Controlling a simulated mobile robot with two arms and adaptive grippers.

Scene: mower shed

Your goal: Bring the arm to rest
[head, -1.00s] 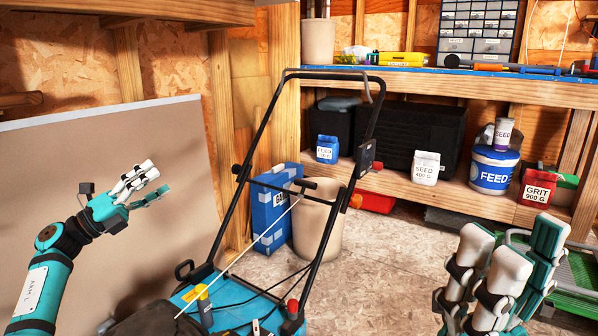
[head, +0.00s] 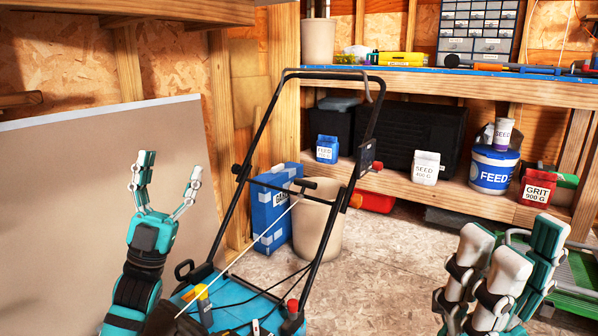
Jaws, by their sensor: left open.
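My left gripper (head: 166,182) is open and empty, with its fingers spread and pointing up. It stands in front of the beige panel, left of the mower handle, and its arm comes up from the bottom left. My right gripper (head: 505,255) is at the lower right with its fingers pointing up. Its fingers overlap in the picture, so I cannot tell whether it is open or shut.
A blue mower (head: 235,315) with a tall black handle (head: 262,130) stands just right of my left arm. A beige bin (head: 318,225) and blue box (head: 272,210) stand behind it. A workbench (head: 450,83) runs along the back. The floor between is clear.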

